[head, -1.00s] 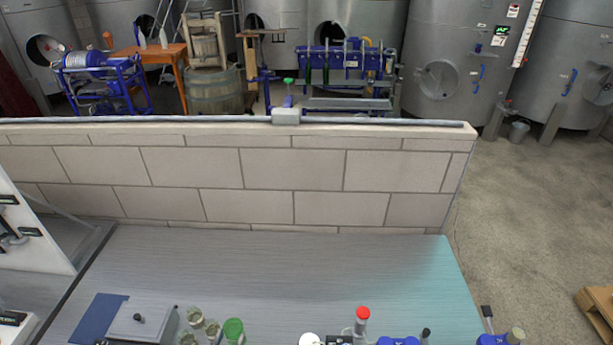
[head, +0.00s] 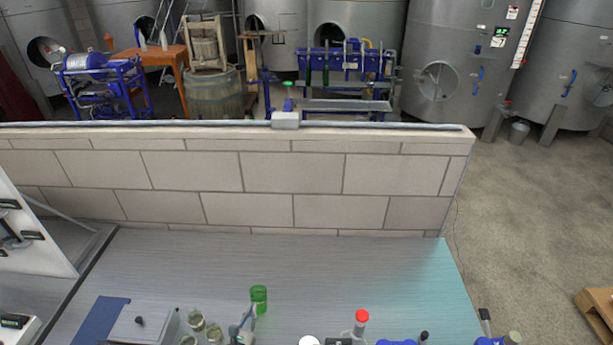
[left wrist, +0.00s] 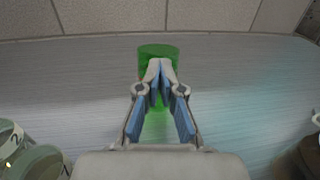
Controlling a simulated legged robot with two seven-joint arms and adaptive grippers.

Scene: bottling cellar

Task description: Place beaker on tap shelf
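A green see-through beaker (head: 258,293) is above the bench, near its front middle in the head view. My left gripper (head: 253,311) reaches up to it from below. In the left wrist view the green beaker (left wrist: 158,49) is straight ahead, and the fingers (left wrist: 160,66) come together at its near side with their tips close together. They appear shut on its wall; the exact contact is hard to see. White units with black tap-like handles (head: 20,237) stand at the left edge; I cannot tell which part is the tap shelf.
Several glass jars (head: 196,320) stand left of my left gripper. A grey box (head: 140,323) is farther left. A red-capped bottle (head: 361,322) and blue items are on the right. A block wall (head: 300,180) closes the back. The bench middle (head: 320,265) is clear.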

